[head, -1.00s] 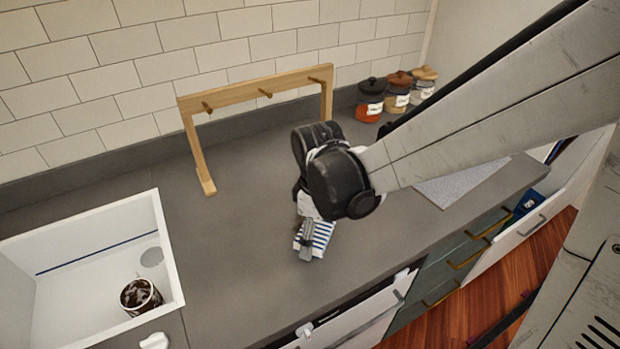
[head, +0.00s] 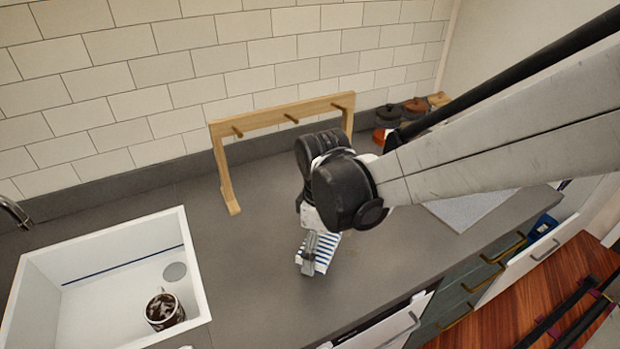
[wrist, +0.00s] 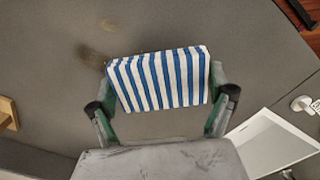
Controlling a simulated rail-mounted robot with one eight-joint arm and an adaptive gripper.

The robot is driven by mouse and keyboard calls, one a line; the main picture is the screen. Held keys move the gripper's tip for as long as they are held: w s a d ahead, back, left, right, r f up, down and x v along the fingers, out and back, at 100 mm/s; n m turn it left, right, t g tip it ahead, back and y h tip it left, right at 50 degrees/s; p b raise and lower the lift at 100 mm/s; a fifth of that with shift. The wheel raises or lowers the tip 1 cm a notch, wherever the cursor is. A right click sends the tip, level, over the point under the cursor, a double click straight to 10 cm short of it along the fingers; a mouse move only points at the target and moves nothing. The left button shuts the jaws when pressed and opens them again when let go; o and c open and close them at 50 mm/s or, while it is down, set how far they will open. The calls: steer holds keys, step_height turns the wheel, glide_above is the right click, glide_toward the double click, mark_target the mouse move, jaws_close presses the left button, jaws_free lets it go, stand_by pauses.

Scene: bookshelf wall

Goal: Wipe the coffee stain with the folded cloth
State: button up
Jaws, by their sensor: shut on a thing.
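The folded cloth, white with blue stripes, is between the fingers of my gripper (wrist: 165,82) in the wrist view (wrist: 160,76). My gripper is shut on it, one finger at each short end. In the head view the cloth (head: 328,248) shows partly behind my gripper (head: 309,262), low over the grey counter; I cannot tell whether it touches the counter. A faint brown coffee stain (wrist: 92,55) lies on the counter just beyond the cloth's upper left corner in the wrist view. In the head view I cannot see the stain.
A white sink (head: 196,262) with a dark-patterned mug (head: 164,311) is at left. A wooden peg rack (head: 228,180) stands behind my gripper. Counter between sink and gripper is clear.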

mark_target(320, 242)
steer(key=shift+r+p, duration=0.9)
steer(key=shift+r, duration=0.7)
